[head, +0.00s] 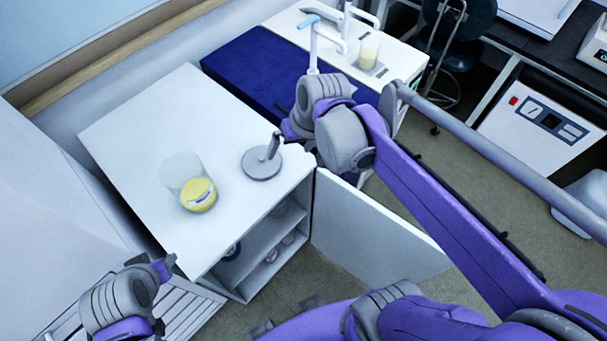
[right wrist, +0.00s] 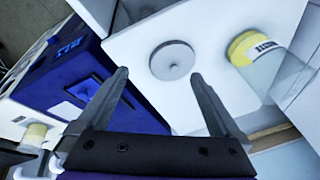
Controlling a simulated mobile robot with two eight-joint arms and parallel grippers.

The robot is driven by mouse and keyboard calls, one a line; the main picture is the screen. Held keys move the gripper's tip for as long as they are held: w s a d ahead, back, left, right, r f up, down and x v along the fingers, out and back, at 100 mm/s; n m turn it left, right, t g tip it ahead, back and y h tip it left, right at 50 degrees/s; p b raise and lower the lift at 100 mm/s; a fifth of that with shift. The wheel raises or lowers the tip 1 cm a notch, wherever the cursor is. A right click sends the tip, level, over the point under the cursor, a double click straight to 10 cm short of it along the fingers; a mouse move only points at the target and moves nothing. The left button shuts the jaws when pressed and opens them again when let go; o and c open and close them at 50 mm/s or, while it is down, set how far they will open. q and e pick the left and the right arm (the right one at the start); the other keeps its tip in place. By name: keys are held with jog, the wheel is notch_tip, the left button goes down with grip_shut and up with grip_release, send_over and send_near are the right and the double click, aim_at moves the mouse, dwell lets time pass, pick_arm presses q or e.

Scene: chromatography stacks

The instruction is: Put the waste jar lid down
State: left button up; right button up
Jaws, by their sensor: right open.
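The waste jar lid, a flat grey disc (head: 262,164) with a small centre knob, lies on the white cabinet top (head: 135,125). It also shows in the right wrist view (right wrist: 172,60), just beyond my fingertips. My right gripper (right wrist: 159,74) is open and empty, with its two fingers apart and the lid clear of them. In the head view a grey finger reaches down over the lid. The clear jar (head: 183,168) with yellow contents and a pale label stands uncovered beside the lid. My left gripper (head: 165,266) is at the lower left; its jaws are unclear.
The cabinet door (head: 375,235) stands open below the top, with items on the inner shelves. A blue box (head: 260,75) sits behind the cabinet. A white sink bench (head: 335,45) holds another jar with yellow contents (head: 368,52). The cabinet top's far left is clear.

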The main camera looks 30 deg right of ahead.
jog(key=s+f+n+t+h, duration=0.1)
jog(key=s+f, duration=0.4)
jog(key=s, duration=0.5)
jog(key=shift+n+t+h, duration=0.4)
jog(key=shift+t, duration=0.3)
